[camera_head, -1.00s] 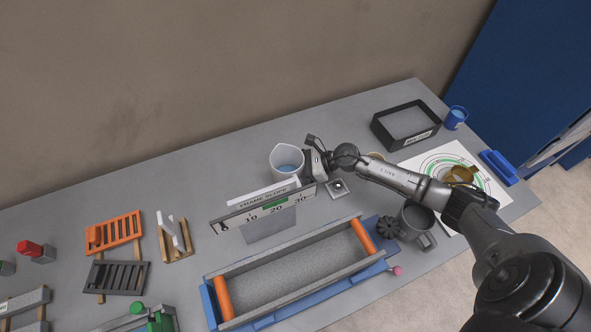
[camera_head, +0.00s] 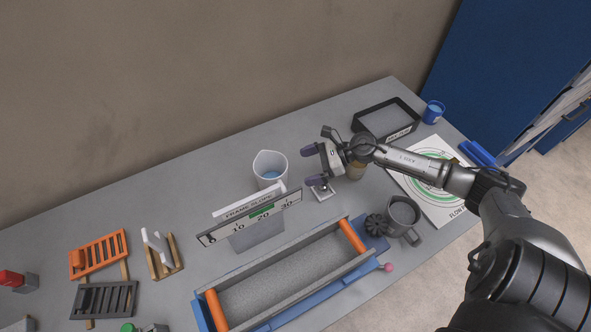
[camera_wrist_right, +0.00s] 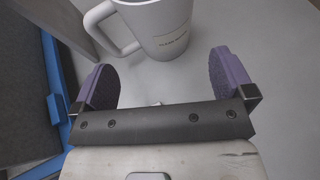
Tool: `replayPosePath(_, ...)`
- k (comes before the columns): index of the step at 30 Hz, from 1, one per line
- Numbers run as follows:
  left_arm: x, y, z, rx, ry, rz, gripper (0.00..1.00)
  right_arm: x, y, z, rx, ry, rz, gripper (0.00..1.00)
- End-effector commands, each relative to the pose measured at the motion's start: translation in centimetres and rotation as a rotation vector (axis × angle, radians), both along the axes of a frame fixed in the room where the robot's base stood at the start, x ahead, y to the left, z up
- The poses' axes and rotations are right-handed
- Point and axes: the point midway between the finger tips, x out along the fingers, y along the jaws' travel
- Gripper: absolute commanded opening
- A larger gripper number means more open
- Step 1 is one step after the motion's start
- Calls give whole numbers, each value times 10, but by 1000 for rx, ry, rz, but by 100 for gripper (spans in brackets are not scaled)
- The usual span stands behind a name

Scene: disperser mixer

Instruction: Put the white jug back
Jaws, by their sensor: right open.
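My left gripper is not in view.
The frame slope sign (camera_head: 250,217) stands close in front of the jug. A long grey trough (camera_head: 290,275) with orange ends lies in front. A grey mug (camera_head: 402,214), a black tray (camera_head: 386,120) and a blue cup (camera_head: 433,111) are to the right. The table left of the jug is clear.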

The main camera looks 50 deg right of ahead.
Motion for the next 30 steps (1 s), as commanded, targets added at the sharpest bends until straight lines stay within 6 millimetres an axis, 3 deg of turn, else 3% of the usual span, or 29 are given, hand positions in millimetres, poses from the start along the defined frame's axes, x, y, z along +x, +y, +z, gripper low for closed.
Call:
replayPosePath(9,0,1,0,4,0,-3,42,-14,-15,8,1,1,1,100)
replayPosePath(30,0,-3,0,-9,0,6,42,-15,-16,9,1,1,1,100)
